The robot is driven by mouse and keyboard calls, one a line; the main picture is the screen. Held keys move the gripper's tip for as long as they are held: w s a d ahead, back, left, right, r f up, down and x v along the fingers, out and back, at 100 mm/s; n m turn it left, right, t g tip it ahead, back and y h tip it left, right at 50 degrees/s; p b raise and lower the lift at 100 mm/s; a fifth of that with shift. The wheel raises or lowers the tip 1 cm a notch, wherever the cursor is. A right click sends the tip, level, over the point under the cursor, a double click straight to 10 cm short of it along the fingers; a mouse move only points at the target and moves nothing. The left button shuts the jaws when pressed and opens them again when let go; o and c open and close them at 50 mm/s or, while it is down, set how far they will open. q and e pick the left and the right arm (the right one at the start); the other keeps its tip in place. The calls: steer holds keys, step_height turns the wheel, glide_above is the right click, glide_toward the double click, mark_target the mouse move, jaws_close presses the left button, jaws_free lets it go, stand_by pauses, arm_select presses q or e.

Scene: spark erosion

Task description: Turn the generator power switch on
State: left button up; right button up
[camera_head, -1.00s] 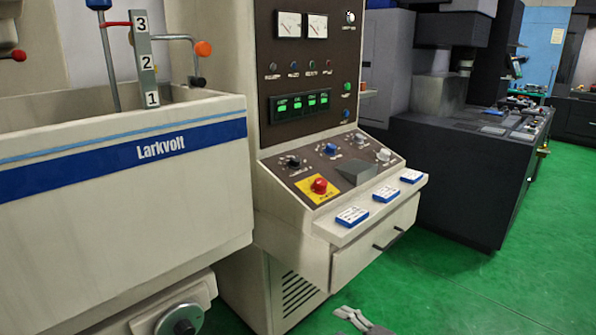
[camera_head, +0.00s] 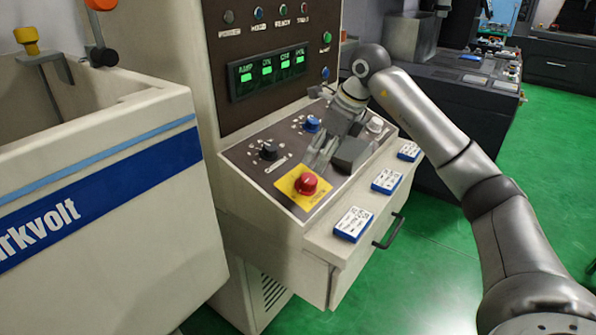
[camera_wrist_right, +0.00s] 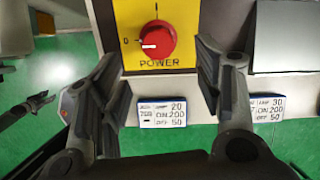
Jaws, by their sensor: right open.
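The generator power switch is a red rotary knob (camera_head: 306,183) on a yellow plate on the sloped control panel. In the right wrist view the knob (camera_wrist_right: 157,40) has its white mark toward the "0" at its left; an "I" stands above it and "POWER" below. My right gripper (camera_head: 318,160) is over the panel just behind the knob in the head view. In the wrist view the right gripper (camera_wrist_right: 163,60) is open, with one finger on each side of the knob, apart from it. A dark pronged shape at the wrist view's left edge looks like my left gripper (camera_wrist_right: 30,110); its jaws are unclear.
Black (camera_head: 268,151) and blue (camera_head: 312,123) knobs are nearby. Labelled cards (camera_head: 353,223) lie on the front ledge above a drawer handle (camera_head: 388,232). A white tank (camera_head: 95,150) stands at left.

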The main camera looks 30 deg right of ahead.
mark_target(309, 178)
steer(key=x, duration=0.4)
steer(key=shift+s+a+f+p, duration=0.15)
steer(key=shift+a+f+p, duration=0.05)
steer(key=shift+f+p, duration=0.2)
steer(key=x, duration=0.3)
steer(key=shift+w+d, duration=0.1)
steer(key=shift+w, duration=0.15)
steer(key=shift+p+x, duration=0.35)
steer(key=shift+x, duration=0.4)
steer(key=shift+f, duration=0.15)
steer(key=c, duration=1)
arm_select(q)
steer(key=shift+s+r, duration=0.5)
steer(key=shift+r, duration=0.3)
